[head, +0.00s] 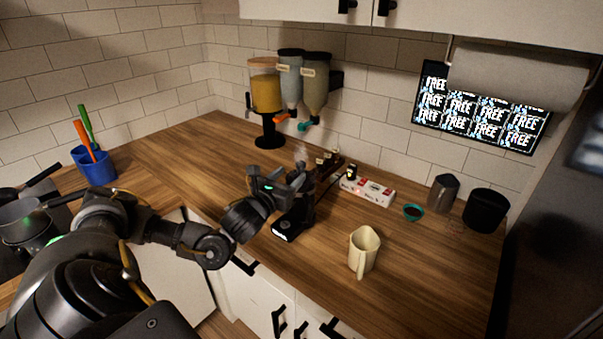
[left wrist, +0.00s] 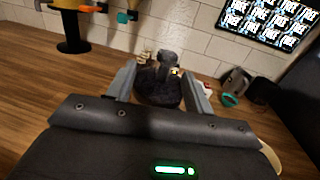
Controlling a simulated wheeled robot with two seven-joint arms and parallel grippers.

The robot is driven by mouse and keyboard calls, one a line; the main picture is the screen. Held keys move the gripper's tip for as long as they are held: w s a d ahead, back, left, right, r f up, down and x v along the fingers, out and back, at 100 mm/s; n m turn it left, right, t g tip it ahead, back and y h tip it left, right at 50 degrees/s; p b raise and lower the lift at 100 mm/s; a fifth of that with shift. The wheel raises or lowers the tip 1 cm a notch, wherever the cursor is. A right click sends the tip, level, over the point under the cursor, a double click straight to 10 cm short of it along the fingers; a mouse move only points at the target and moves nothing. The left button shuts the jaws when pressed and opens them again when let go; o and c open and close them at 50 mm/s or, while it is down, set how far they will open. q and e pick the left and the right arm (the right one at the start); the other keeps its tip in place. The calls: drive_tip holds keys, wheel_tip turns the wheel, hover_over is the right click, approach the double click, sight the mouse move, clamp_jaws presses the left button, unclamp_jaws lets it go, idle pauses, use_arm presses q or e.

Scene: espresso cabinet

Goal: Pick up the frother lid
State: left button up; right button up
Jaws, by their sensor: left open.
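My left gripper (head: 300,182) is over the black frother (head: 288,226) at the middle of the counter. Its fingers are open, and in the left wrist view the gripper (left wrist: 163,78) has one finger on each side of a dark round lid with a raised knob, the frother lid (left wrist: 158,92). I cannot tell whether the fingers touch the lid. In the head view the gripper mostly hides the lid and the upper frother. My right gripper is not in view.
A cream pitcher (head: 364,252) stands right of the frother. A white-and-red box (head: 367,190), small teal-rimmed cup (head: 413,212), steel pitcher (head: 443,192) and black canister (head: 486,210) are behind and right. Dispensers (head: 290,85) are at the back wall. Wooden counter left of the frother is clear.

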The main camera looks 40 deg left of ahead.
sight(298, 169)
use_arm(q)
drive_tip(key=shift+w, duration=0.35)
drive_tip(key=w+p, duration=0.2)
drive_tip(key=w, duration=0.1)
drive_tip(key=w+p, duration=0.1)
drive_tip(key=shift+w+a+r, duration=0.1)
drive_tip(key=shift+w+r, duration=0.2)
drive_tip(key=shift+w, duration=0.3)
drive_tip(key=shift+f, duration=0.1)
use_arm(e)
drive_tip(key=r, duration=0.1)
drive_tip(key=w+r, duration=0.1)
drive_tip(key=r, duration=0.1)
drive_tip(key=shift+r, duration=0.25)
use_arm(q)
drive_tip(key=shift+c, duration=0.3)
clamp_jaws()
